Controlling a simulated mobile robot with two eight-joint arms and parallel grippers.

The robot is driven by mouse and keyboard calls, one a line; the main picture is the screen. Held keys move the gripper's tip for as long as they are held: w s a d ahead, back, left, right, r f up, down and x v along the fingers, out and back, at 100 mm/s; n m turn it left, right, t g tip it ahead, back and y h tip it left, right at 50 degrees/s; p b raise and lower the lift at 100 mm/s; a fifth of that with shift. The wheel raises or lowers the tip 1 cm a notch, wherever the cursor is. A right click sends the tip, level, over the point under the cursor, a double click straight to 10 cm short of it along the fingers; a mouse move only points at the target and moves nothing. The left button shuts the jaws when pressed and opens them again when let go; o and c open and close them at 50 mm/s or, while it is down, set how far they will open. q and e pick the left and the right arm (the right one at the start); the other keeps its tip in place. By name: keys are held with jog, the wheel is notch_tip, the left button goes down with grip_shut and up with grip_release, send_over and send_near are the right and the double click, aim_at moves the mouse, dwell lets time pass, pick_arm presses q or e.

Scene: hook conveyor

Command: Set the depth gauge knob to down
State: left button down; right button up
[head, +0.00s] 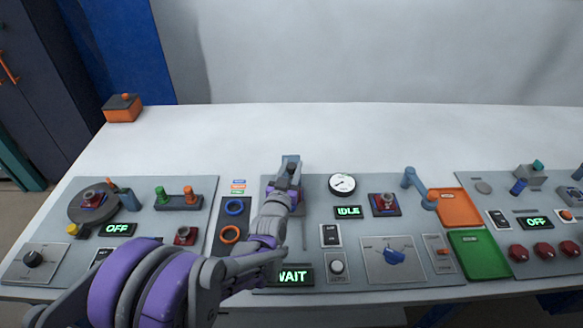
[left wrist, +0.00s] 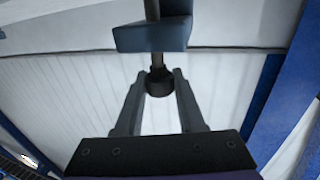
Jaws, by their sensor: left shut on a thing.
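My left gripper (head: 287,180) reaches over the middle panel, next to a blue-grey block (head: 291,160) at the panel's back edge. In the left wrist view its fingers (left wrist: 160,76) are shut on a dark round knob (left wrist: 159,88). The knob sits on a thin rod that runs to the blue-grey block (left wrist: 152,35). In the head view my gripper and arm hide the knob and part of the panel. I cannot read a label that names it as the depth gauge. My right gripper is not in view.
A round white gauge (head: 342,184), an IDLE display (head: 348,211) and a blue selector (head: 394,257) lie right of my arm. A bent blue lever (head: 418,186) stands by the orange tray (head: 455,207) and green tray (head: 479,253). The white table behind is mostly clear.

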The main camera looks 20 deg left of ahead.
pick_arm(q)
notch_tip(320, 180, down, 2)
jog(key=shift+f+b, duration=0.2)
jog(key=shift+b, duration=0.9)
jog(key=shift+s+r, duration=0.1)
jog(key=c, duration=0.5)
grip_release()
jog(key=s, duration=1)
jog(key=shift+s+b, duration=0.35)
